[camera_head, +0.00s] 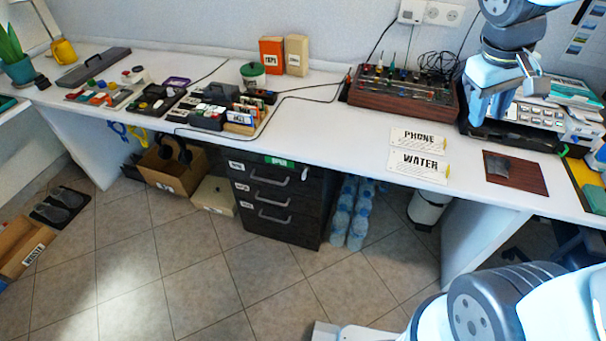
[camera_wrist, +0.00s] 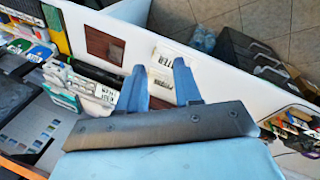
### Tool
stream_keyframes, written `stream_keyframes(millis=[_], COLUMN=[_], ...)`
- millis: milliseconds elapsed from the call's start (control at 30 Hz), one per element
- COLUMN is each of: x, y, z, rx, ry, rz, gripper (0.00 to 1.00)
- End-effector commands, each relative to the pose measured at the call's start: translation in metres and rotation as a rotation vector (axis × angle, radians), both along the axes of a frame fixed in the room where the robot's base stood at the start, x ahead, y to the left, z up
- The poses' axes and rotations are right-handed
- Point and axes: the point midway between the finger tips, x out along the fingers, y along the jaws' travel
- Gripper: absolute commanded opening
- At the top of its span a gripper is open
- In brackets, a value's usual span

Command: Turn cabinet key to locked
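The cabinet (camera_head: 240,205) is a black drawer unit under the desk, with several grey-handled drawers that look shut. A green label (camera_head: 279,161) sits on its top edge, its small lettering hard to read. A small light spot near the top right corner may be the key, but it is too small to tell its turn. The dark cabinet also shows at the upper right of the wrist view (camera_wrist: 243,52). My gripper (camera_head: 487,108) is above the right part of the desk, far from the cabinet. In the wrist view its two blue fingers (camera_wrist: 158,88) are apart, with nothing held.
The white desk (camera_head: 330,125) overhangs the cabinet. Water bottles (camera_head: 352,212) stand on the floor right of it, and a cardboard box (camera_head: 168,170) left. The floor before the cabinet is clear.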

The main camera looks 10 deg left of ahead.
Motion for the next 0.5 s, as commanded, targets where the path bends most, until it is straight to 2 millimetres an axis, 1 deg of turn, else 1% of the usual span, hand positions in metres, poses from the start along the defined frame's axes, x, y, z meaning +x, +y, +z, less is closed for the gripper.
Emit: stream_keyframes(millis=[33,200,367,500], x=[0.008,0.033,0.054,0.071], y=[0.006,0.025,0.046,0.067], z=[-0.009,-0.036,-0.063,-0.087], rx=[-0.038,-0.173,-0.308,-0.433], ry=[0.033,0.114,0.178,0.224], rz=[0.037,0.156,0.272,0.379], gripper=[0.34,0.34,0.34,0.34])
